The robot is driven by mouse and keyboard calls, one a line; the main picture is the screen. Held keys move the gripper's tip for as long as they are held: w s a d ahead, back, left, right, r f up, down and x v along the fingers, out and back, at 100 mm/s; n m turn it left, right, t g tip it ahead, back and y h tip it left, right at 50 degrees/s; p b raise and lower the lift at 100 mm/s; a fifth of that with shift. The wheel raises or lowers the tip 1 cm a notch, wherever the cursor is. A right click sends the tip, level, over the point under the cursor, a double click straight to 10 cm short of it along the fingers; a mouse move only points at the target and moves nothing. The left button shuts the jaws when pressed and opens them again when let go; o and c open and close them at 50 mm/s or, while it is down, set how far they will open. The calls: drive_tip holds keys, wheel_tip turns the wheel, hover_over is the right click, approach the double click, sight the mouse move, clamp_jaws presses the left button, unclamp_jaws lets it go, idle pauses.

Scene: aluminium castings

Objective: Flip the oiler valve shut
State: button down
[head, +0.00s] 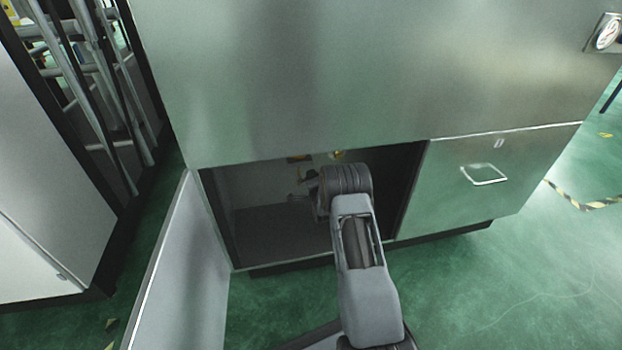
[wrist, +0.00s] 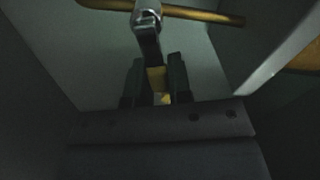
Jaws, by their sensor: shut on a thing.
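The oiler valve (wrist: 147,17) is a small silvery fitting on a brass-coloured pipe (wrist: 200,15) at the top of the wrist view. Its lever (wrist: 149,45) points down the picture from the fitting, dark along its length with a yellow end. My gripper (wrist: 158,74) has one dark finger on each side of the yellow end and is shut on the lever. In the head view my arm reaches into the open cabinet, and the valve cannot be made out clearly there.
The cabinet opening (head: 270,222) is dark and narrow, with an open door (head: 185,275) on its left. A closed panel with a handle (head: 484,174) is on its right. Pale inner walls stand close around my gripper. Green floor lies clear at the lower right.

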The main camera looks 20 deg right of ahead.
drive_tip(key=shift+d+f+m, duration=0.1)
drive_tip(key=shift+f+m, duration=0.25)
drive_tip(key=shift+m, duration=0.5)
drive_tip(key=shift+d+f+m, duration=0.1)
drive_tip(key=shift+f+m, duration=0.25)
drive_tip(key=shift+m, duration=0.5)
drive_tip(key=c, duration=1)
unclamp_jaws()
drive_tip(key=shift+f, duration=0.1)
drive_tip(key=shift+c, duration=0.2)
drive_tip(key=s+a+p, duration=0.2)
drive_tip(key=s+p, duration=0.3)
drive_tip(key=s, duration=0.8)
drive_tip(key=shift+s+a, duration=0.25)
drive_tip(key=shift+a, duration=0.15)
